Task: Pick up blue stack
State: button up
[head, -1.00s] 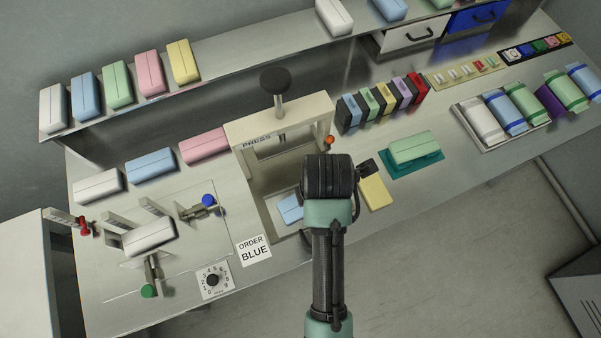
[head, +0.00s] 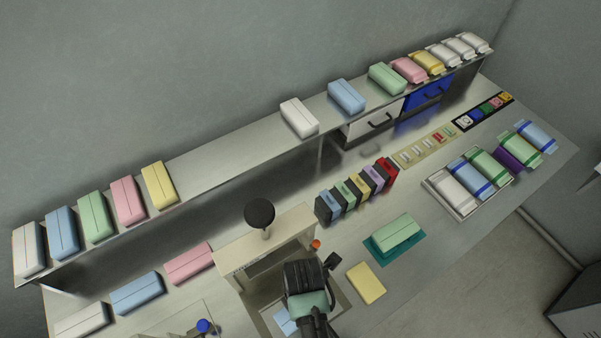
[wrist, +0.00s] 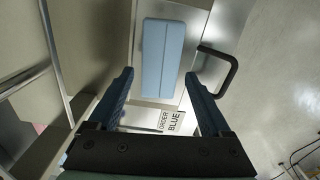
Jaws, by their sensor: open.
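A pale blue stack (wrist: 163,58) with a seam down its middle lies below and ahead of my gripper (wrist: 158,85) in the wrist view. My fingers are apart, with nothing between them, and the stack is beyond their tips. In the head view a corner of this blue stack (head: 285,321) shows on the bed of the press (head: 262,240); my wrist covers the rest and hides the fingertips. Other blue stacks lie on the counter (head: 136,292) and on the shelf at left (head: 61,233) and middle (head: 346,95).
The press frame and its black knob (head: 259,212) stand close beside my wrist. A black handle (wrist: 220,70) is right of the stack in the wrist view. A yellow block (head: 366,283) and a green stack (head: 397,233) lie to the right. An ORDER BLUE card (wrist: 172,122) is near the fingers.

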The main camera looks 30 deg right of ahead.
jog(key=shift+s+f, duration=0.2)
jog(key=shift+f, duration=0.2)
jog(key=shift+w+a+f+p, duration=0.15)
jog(key=shift+f+p, duration=0.3)
jog(key=shift+f, duration=1.8)
jog(key=c, duration=1)
